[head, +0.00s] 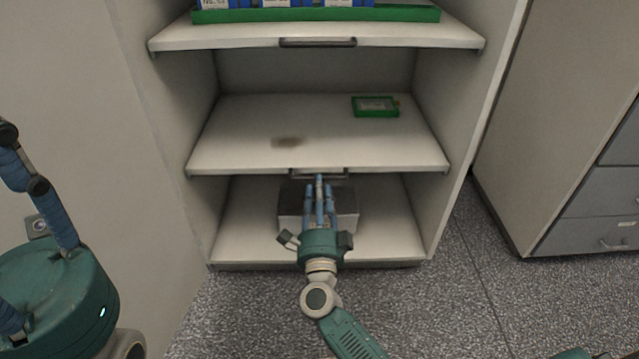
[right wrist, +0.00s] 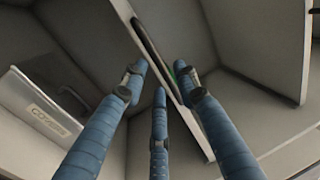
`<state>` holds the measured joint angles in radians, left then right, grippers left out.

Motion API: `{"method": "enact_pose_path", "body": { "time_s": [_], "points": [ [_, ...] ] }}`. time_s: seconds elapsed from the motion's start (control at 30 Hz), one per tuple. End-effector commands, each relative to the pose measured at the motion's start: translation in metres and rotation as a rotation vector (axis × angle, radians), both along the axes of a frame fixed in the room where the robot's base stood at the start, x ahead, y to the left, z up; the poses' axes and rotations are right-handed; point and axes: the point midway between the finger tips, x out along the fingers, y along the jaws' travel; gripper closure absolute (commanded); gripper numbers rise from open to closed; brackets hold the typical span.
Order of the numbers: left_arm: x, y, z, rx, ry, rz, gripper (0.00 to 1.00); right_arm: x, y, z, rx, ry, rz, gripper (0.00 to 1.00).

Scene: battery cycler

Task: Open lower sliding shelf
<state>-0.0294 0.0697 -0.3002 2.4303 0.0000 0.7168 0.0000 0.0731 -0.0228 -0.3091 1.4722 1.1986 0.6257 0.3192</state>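The lower sliding shelf (head: 320,150) is a white board in the open cabinet, pushed in below the upper shelf. Its dark bar handle (head: 306,177) is at the middle of its front edge; the handle also shows in the right wrist view (right wrist: 147,42). My right gripper (head: 319,185) is at the handle, its blue fingers pointing into the cabinet and covering part of it. In the right wrist view the fingertips are apart around the shelf's front edge. I cannot tell whether they touch the handle. My left gripper (head: 40,190) is partly in view at the left edge.
A small green-framed item (head: 375,106) lies on the lower shelf. The upper shelf (head: 400,36) carries a green tray (head: 410,14) with blue items. A grey box (head: 346,205) stands on the cabinet floor behind my right gripper. A drawer cabinet (head: 570,190) stands at right.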

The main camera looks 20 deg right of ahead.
Motion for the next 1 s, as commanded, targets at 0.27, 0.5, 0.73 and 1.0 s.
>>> {"method": "enact_pose_path", "body": {
  "time_s": [0.27, 0.5, 0.73, 1.0],
  "points": [
    [-0.004, -0.001, 0.004, 0.003, -0.036, 0.002, 0.60, 0.033, -0.009, 0.006, 0.000, -0.001, 0.000, 0.70],
    [-0.004, -0.001, 0.006, 0.003, -0.040, 0.002, 0.60, 0.037, -0.011, 0.007, 0.000, 0.001, 0.000, 0.70],
    [-0.005, -0.001, 0.006, 0.003, -0.041, 0.002, 0.60, 0.036, -0.011, 0.008, 0.000, 0.001, 0.000, 0.94],
    [-0.005, -0.001, 0.007, 0.003, -0.041, 0.001, 0.60, 0.036, -0.011, 0.008, 0.000, 0.000, 0.000, 1.00]
  ]
}}
